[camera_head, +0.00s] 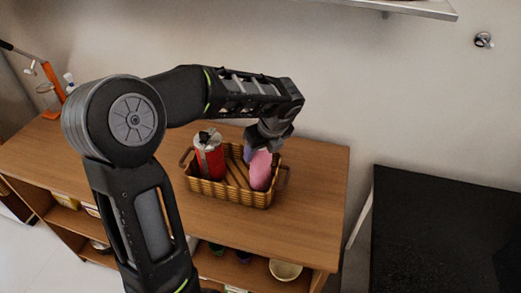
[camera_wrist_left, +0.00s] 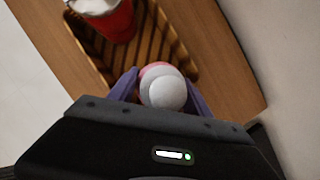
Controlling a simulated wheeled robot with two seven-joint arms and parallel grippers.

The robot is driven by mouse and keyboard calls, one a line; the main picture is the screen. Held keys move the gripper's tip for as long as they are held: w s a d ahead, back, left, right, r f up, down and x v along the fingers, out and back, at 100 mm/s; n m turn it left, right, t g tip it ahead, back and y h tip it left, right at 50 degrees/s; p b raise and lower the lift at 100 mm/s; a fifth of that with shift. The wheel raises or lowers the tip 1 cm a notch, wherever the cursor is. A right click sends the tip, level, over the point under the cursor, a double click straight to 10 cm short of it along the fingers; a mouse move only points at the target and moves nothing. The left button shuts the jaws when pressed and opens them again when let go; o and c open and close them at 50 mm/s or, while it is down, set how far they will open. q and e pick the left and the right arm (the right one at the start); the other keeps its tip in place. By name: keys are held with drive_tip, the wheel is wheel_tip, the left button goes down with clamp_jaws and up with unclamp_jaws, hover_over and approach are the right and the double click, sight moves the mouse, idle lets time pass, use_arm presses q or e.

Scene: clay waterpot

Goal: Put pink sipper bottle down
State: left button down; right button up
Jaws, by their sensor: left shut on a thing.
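The pink sipper bottle (camera_head: 260,171) is upright at the right end of a brown slatted basket (camera_head: 237,196). I cannot tell whether its base touches the basket floor. My left gripper (camera_head: 262,150) comes down from above and is shut on the bottle's upper part, hiding its top in the head view. In the left wrist view the bottle's pale round cap (camera_wrist_left: 167,92) shows between purple fingers (camera_wrist_left: 160,90). A red bottle with a grey lid (camera_head: 209,154) stands in the basket's left part. My right gripper is not in view.
The basket stands on a wooden table (camera_head: 310,190) with shelves below, where a bowl (camera_head: 285,269) sits. Table top is clear right of the basket. A black surface (camera_head: 440,230) lies further right, past a gap. An orange stand (camera_head: 53,90) is at far left.

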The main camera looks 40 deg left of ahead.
use_arm(q)
drive_tip(key=shift+f, duration=0.1)
drive_tip(key=shift+c, duration=2.3)
unclamp_jaws()
drive_tip(key=shift+f, duration=0.1)
drive_tip(key=v, duration=1.2)
drive_tip(key=shift+r+b, duration=0.2)
drive_tip(key=shift+b, duration=0.2)
